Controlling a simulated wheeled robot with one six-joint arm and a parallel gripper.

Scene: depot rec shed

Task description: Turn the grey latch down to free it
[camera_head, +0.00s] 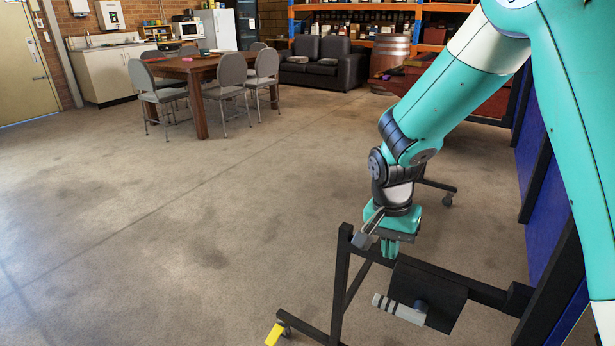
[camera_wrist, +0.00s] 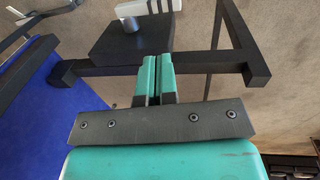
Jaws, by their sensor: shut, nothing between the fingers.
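The grey latch (camera_head: 398,310) is a light grey bar with a ribbed end, on a short round spindle at the face of a black block (camera_head: 438,285). It lies nearly level, ribbed end to the left. In the wrist view the latch (camera_wrist: 150,8) is at the top edge, partly cut off, beyond the black block (camera_wrist: 117,46). My gripper (camera_head: 389,251) is shut and empty, pointing down above and slightly left of the block, apart from the latch. In the wrist view its two teal fingers (camera_wrist: 154,68) are together, overlapping the block's near edge.
The block sits on a black rail frame (camera_head: 340,275) with caster legs, beside a blue panel (camera_head: 550,210) at right. A yellow piece (camera_head: 274,334) is at the lower left leg. A table (camera_head: 203,68) with chairs stands far back. The floor left of the frame is clear.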

